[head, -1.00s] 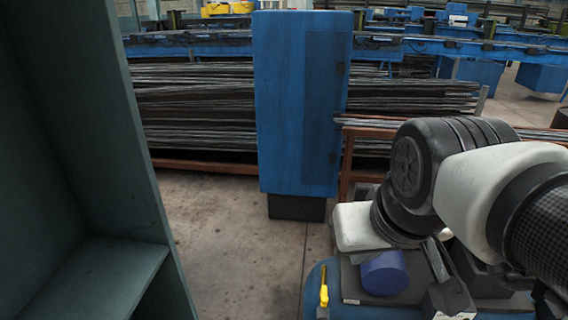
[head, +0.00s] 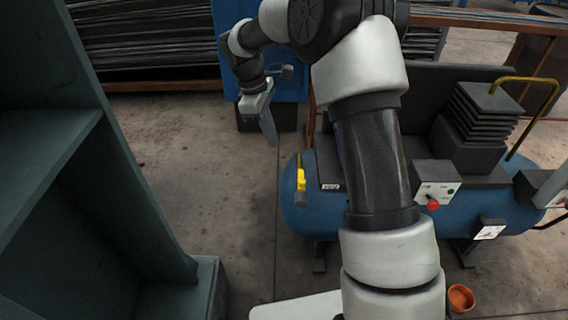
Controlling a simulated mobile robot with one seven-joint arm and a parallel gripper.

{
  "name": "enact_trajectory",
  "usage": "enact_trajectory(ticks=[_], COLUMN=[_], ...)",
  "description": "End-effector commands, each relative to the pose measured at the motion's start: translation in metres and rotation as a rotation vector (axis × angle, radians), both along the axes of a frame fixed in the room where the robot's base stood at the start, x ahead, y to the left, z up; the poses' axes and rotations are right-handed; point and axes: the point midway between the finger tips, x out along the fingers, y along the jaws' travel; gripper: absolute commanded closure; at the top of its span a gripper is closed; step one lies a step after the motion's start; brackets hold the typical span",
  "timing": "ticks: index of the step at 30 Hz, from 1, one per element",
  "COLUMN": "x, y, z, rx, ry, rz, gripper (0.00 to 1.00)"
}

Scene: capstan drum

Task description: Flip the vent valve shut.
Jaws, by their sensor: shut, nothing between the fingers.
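The vent valve with its yellow lever (head: 300,178) is at the left end of the blue tank (head: 300,210) in the head view. The lever stands roughly upright in the picture, its thin end up. My gripper (head: 272,140) hangs above the floor, up and to the left of the valve, with its fingers pointing down. It is shut and empty, and a visible gap separates it from the lever. My arm hides the middle of the tank.
A black finned compressor block (head: 478,125) and a control box with a red button (head: 433,204) sit on the tank. A blue cabinet (head: 288,88) stands behind my gripper. Green-grey shelving (head: 110,170) fills the left. An orange pot (head: 461,297) is at lower right.

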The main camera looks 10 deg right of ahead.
Motion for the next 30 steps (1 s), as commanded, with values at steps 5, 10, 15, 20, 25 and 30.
enact_trajectory(ticks=[5, 10, 15, 20, 25, 30], x=[0.012, 0.014, 0.014, 0.013, 0.011, 0.007], y=[0.004, 0.005, 0.005, 0.003, -0.002, -0.011], z=[-0.049, -0.054, -0.054, -0.059, -0.084, -0.121], rx=[0.002, 0.002, 0.002, 0.001, 0.001, 0.001], ry=[0.052, 0.060, 0.059, 0.060, 0.064, 0.062], rz=[0.062, 0.074, 0.073, 0.071, 0.072, 0.070], gripper=[1.00, 1.00, 1.00, 1.00, 1.00, 1.00])
